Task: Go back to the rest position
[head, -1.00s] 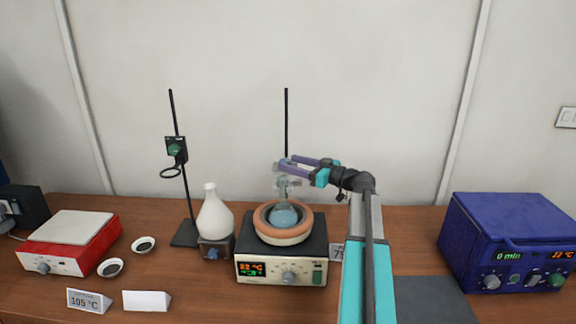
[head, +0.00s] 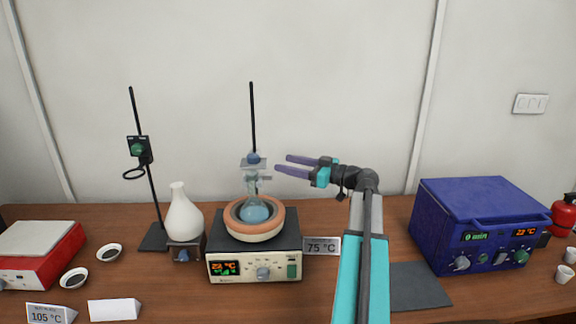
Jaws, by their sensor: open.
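My gripper (head: 282,164) is open and empty in the head view. Its two purple fingers point left, to the right of the glass flask's neck and apart from it. The round flask (head: 257,211) holds a pale blue liquid and sits in an orange-rimmed heating bowl (head: 235,229) on a stirring hotplate (head: 229,269). A clamp (head: 254,161) on a black rod (head: 252,112) is at the flask's neck. My arm reaches up from the bottom of the view, right of the hotplate.
A white bottle (head: 184,216) and a stand with a green-faced clamp (head: 138,149) are left of the hotplate. A 75 °C card (head: 321,246) stands beside my arm. A blue furnace (head: 478,220) is at right, a red hotplate (head: 42,257) at left. The air above the table is clear.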

